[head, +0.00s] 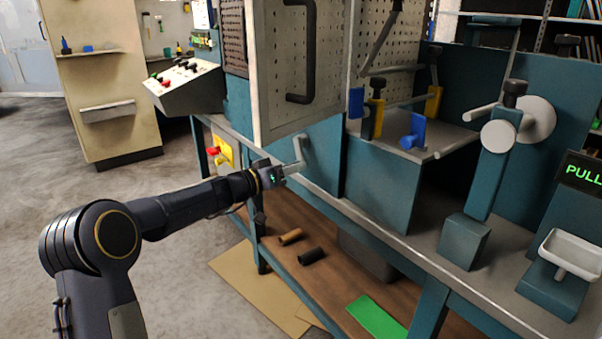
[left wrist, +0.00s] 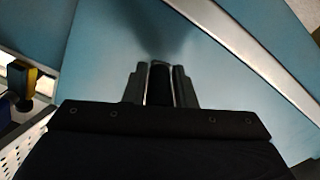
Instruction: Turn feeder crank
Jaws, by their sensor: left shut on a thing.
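The feeder crank (head: 299,152) is a light grey bent bar at the left end of the teal machine in the head view. My left gripper (head: 284,172) is at its lower end, with the arm coming in from the left. In the left wrist view the two fingers (left wrist: 159,86) are shut on a dark upright cylinder (left wrist: 158,84), which looks like the crank's handle. The fingertips and the handle's far end are hard to make out. My right gripper is not in view.
A cabinet door with a black handle (head: 301,60) hangs just above the crank. A control box (head: 185,88) stands at the left. A lower wooden shelf (head: 290,232) holds two short rolls and a green sheet (head: 376,316). Open floor lies at left.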

